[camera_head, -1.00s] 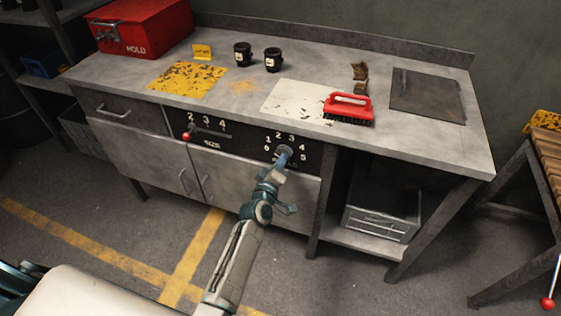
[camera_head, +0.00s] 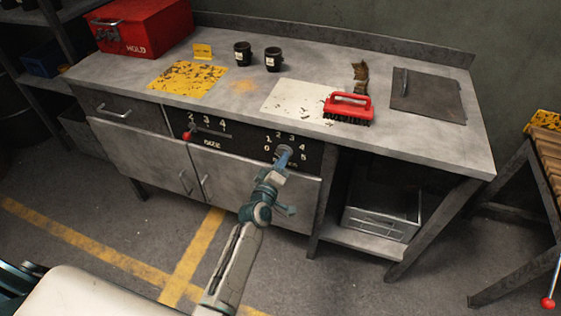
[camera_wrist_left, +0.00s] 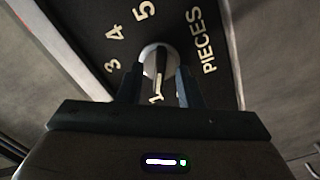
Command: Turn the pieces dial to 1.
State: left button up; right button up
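The pieces dial (camera_head: 283,154) is on the black front panel of the workbench, with numbers around it. My left gripper (camera_head: 281,163) is at the dial and partly covers it in the head view. In the left wrist view, the round knob (camera_wrist_left: 157,62) has a narrow dark grip bar. The two fingers of my left gripper (camera_wrist_left: 159,80) stand on either side of the bar, with gaps showing. The numbers 3, 4 and 5 and the word PIECES are readable; a pale mark between the fingers is partly hidden. My right gripper is out of view.
A size slider with a red knob (camera_head: 186,136) is left of the dial on the same panel. On the bench (camera_head: 440,135) stand a red box (camera_head: 150,28), two black cups and a red brush (camera_head: 348,107). An open shelf with a metal box (camera_head: 382,215) is at lower right.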

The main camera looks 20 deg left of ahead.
pick_arm(q)
jog(key=s+b, duration=0.2)
jog(key=s, duration=0.8)
jog(key=shift+a, duration=0.2)
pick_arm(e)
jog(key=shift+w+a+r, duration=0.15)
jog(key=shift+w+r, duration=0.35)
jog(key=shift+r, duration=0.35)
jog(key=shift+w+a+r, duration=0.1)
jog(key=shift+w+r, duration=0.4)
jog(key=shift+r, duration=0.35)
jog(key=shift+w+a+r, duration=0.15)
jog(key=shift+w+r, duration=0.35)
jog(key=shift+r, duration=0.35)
